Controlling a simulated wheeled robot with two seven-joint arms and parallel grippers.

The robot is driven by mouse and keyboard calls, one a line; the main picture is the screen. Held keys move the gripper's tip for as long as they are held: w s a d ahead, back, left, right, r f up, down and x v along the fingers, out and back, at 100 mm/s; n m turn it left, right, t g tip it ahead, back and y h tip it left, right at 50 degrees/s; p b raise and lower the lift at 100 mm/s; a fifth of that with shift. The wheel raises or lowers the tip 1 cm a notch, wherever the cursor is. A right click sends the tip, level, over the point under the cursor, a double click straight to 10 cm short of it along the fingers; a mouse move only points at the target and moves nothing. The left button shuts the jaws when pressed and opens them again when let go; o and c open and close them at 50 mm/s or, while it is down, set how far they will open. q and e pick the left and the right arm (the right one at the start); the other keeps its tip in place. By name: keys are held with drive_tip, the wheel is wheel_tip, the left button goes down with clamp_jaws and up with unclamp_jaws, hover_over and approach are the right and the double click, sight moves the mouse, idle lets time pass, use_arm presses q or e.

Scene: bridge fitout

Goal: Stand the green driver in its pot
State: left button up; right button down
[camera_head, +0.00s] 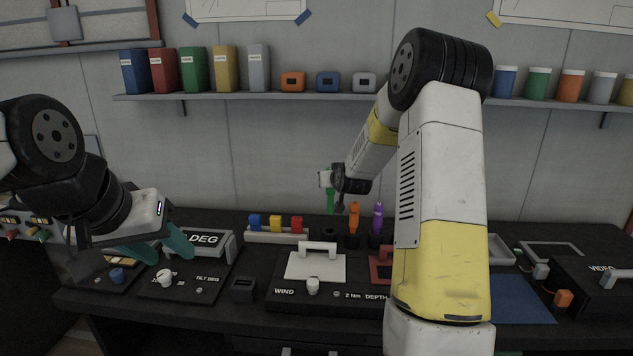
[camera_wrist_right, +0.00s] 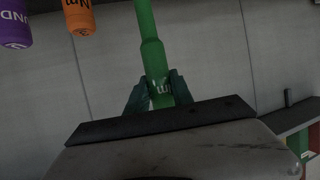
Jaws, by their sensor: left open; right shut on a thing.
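The green driver (camera_wrist_right: 153,60) is between the fingertips of my right gripper (camera_wrist_right: 154,92), which is shut on it. In the head view the green driver (camera_head: 330,202) hangs roughly upright near the back of the desk; my own arm covers part of the view there. A black pot (camera_head: 329,233) is below it, and I see no driver in it. An orange driver (camera_head: 354,213) and a purple driver (camera_head: 377,214) stand in dark pots to its right. My left gripper (camera_head: 160,249) is open and empty over the DEG panel at left.
A rack (camera_head: 276,236) with blue, yellow and red pieces stands left of the pots. The WIND panel (camera_head: 314,267) is in front. A wall shelf (camera_head: 240,96) with binders and boxes runs above. A blue mat (camera_head: 515,300) lies at right.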

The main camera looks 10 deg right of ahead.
sight(331, 210)
idle(0.3)
drive_tip(key=shift+f, duration=3.3)
drive_tip(key=shift+f, duration=2.4)
drive_tip(key=c, duration=1)
unclamp_jaws()
drive_tip(key=shift+c, duration=0.2)
drive_tip(key=shift+f, duration=0.1)
